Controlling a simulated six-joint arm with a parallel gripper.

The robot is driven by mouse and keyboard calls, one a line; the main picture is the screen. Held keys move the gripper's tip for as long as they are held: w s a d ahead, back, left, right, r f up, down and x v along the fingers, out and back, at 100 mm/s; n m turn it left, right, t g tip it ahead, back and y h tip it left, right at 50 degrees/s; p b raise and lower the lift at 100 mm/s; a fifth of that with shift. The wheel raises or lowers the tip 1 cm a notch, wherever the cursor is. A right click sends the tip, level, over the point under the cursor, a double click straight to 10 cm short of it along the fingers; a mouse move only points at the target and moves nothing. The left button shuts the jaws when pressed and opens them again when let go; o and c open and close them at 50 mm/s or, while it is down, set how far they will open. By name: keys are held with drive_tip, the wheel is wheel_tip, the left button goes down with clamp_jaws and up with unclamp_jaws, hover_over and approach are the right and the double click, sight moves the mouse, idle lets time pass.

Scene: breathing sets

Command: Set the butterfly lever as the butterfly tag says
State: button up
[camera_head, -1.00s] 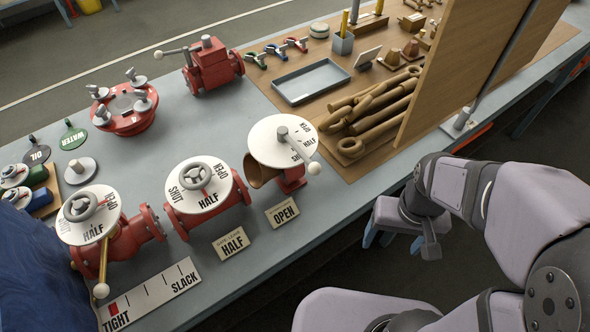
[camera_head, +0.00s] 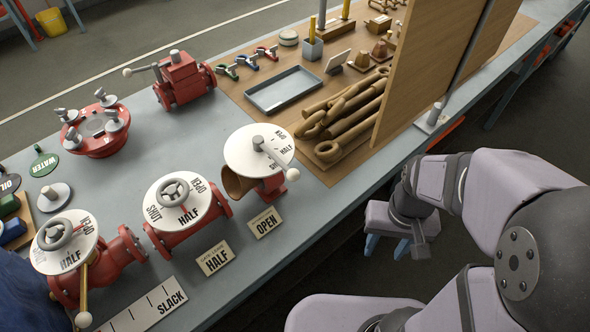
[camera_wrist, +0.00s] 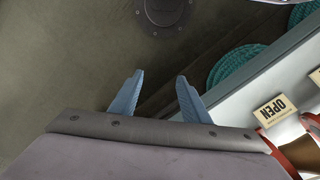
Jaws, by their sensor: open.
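The valve with an open brown bore (camera_head: 238,185), a white dial (camera_head: 245,150) and a long lever (camera_head: 275,158) stands behind an OPEN tag (camera_head: 265,222); its small print is too small to read. The lever runs from the hub to a pale knob (camera_head: 293,174) at the lower right, close to the SHUT mark; HALF and OPEN lie farther up the dial. My gripper (camera_head: 388,247) is open and empty, off the bench's front edge, right of this valve and apart from it. In the wrist view, its blue fingers (camera_wrist: 158,82) are spread over the floor, with the OPEN tag (camera_wrist: 271,110) at right.
A wheel valve (camera_head: 185,205) with a HALF tag (camera_head: 214,259) stands left of the lever valve. Another wheel valve (camera_head: 75,255) is at far left, near a TIGHT–SLACK scale (camera_head: 150,305). A brown panel (camera_head: 430,75) rises at the right. Brown tools (camera_head: 345,110) lie before it.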

drive_tip(key=s+f+m+g+y+b, duration=0.2)
drive_tip(key=s+f+m+g+y, duration=0.3)
drive_tip(key=f+m, duration=0.35)
drive_tip(key=w+a+r+m+t+y, duration=0.4)
drive_tip(key=w+a+r+m+y, duration=0.1)
drive_tip(key=w+r+m+y, duration=0.1)
drive_tip(key=w+a+r+m+t+y, duration=0.4)
drive_tip(key=w+a+r+m+y, duration=0.2)
drive_tip(key=r, duration=0.5)
drive_tip(key=w+m, duration=0.1)
drive_tip(key=w, duration=0.1)
drive_tip(key=shift+w+a+r+t+y, duration=0.3)
drive_tip(key=shift+w+t, duration=0.05)
drive_tip(key=shift+t, duration=0.05)
drive_tip(key=shift+a, duration=0.1)
drive_tip(key=p, duration=0.2)
approach(278, 160)
drive_tip(key=s+a, duration=0.2)
drive_tip(key=a, duration=0.1)
drive_tip(key=shift+w+a+f+p, duration=0.1)
drive_tip(key=shift+a+f+p, duration=0.2)
drive_tip(key=shift+a, duration=0.35)
